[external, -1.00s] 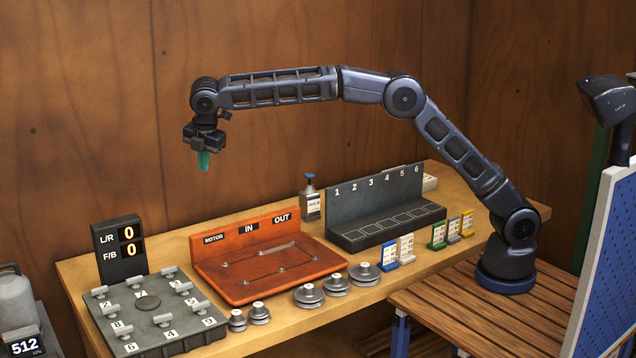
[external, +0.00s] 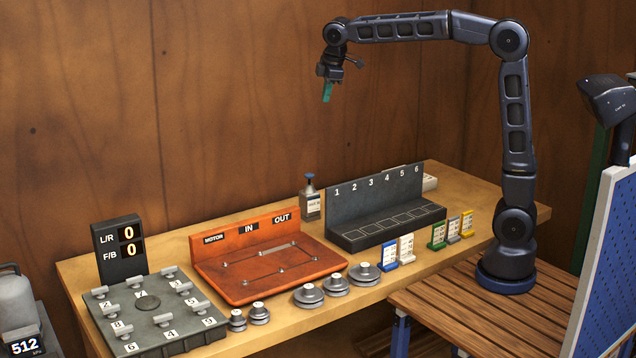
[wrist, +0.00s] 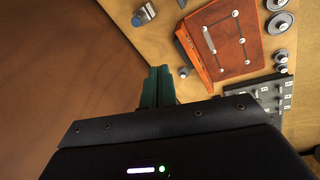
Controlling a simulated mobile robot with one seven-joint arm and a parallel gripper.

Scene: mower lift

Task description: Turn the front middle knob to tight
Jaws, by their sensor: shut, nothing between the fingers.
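A grey plate (external: 190,336) with several small T-shaped knobs and number labels lies at the bench's left end. A knob stands at its front edge between labels 6 and 9, by label 4 (external: 171,334); I cannot tell its setting. A display (external: 119,249) behind the plate reads L/R 0 and F/B 0. My gripper (external: 327,92) is high above the bench, far up and right of the plate. Its green fingers (wrist: 158,87) are together and empty in the wrist view. The plate (wrist: 272,98) is partly cut off there at the right.
An orange board (external: 240,298) marked MOTOR, IN and OUT stands right of the plate, with several grey pulleys (external: 309,296) in front. A dark numbered rack (external: 375,205), a bottle (external: 310,199) and coloured tags (external: 438,235) are further right. The air above the bench is clear.

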